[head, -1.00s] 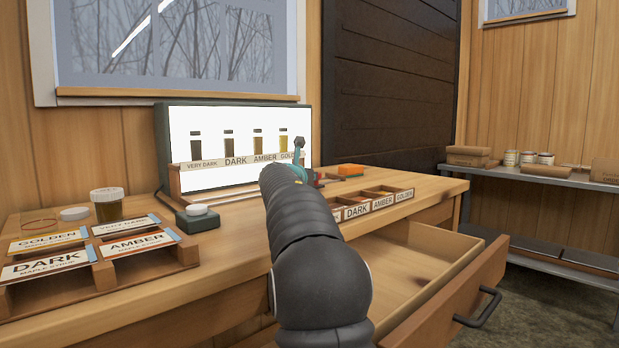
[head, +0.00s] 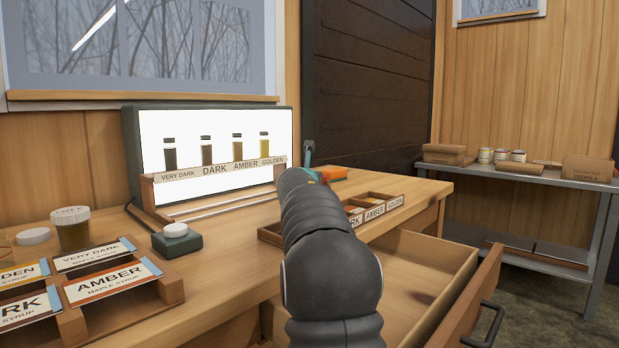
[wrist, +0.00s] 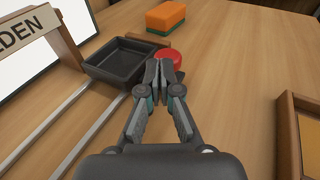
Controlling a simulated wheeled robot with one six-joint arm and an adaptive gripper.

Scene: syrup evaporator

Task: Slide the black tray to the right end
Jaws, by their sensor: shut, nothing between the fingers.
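The black tray (wrist: 115,68) is in the wrist view, a small open box at the far end of two metal rails (wrist: 88,121), beside the wooden post with the GOLDEN label. It looks empty. My gripper (wrist: 158,66) is shut and empty, its fingertips just right of the tray; I cannot tell whether they touch it. A red round knob (wrist: 170,58) shows just behind the fingertips. In the head view, the rails (head: 222,205) run along the front of the lit panel, and my arm hides the tray.
An orange and green sponge (wrist: 165,17) lies beyond the tray. A divided label box (head: 378,211) stands on the bench right of my arm. A drawer (head: 440,270) hangs open below. A jar (head: 73,230) and label rack (head: 172,290) are at left.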

